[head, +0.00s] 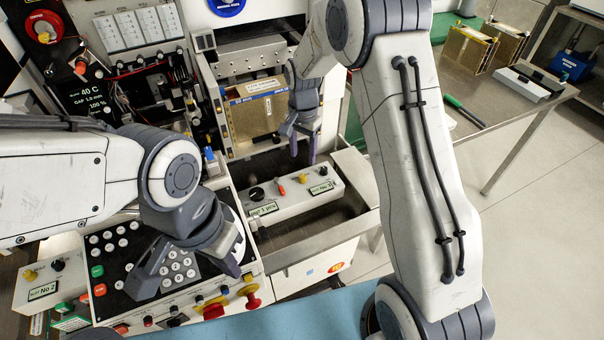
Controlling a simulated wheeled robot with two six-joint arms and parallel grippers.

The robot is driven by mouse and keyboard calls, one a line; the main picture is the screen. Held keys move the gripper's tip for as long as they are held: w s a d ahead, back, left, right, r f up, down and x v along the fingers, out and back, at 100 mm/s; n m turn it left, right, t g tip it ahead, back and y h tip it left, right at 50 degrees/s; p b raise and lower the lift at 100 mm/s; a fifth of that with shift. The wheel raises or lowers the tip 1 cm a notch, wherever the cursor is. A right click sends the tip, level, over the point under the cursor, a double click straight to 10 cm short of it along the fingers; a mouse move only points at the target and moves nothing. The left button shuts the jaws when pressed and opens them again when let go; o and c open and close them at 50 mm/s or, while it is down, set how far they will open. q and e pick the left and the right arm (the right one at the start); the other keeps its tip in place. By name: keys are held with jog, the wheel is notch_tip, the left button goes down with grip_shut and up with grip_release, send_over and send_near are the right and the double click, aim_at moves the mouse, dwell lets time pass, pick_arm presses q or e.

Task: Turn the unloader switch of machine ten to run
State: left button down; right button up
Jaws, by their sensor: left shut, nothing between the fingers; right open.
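A pale control box (290,205) at the centre carries a large black knob (257,194), a red lever (281,189), a yellow knob (302,178) and a small black knob (323,171). Its green labels are too small to read surely, and I cannot tell which control is the unloader switch. My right gripper (301,150) is open, pointing down above and behind this box, in front of a gold magazine. My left gripper (188,272) is shut and empty over the keypad panel, left of the box. It hides part of the panel.
A second switch box (48,283) labelled No 2 stands at lower left. The gold magazine (256,115) sits in the machine behind. A steel table (500,105) with tools stands at right.

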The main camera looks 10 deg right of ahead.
aim_at(302, 176)
notch_tip(302, 176, down, 8)
jog(key=shift+a+f+p, duration=0.1)
jog(key=shift+p, duration=0.2)
grip_shut()
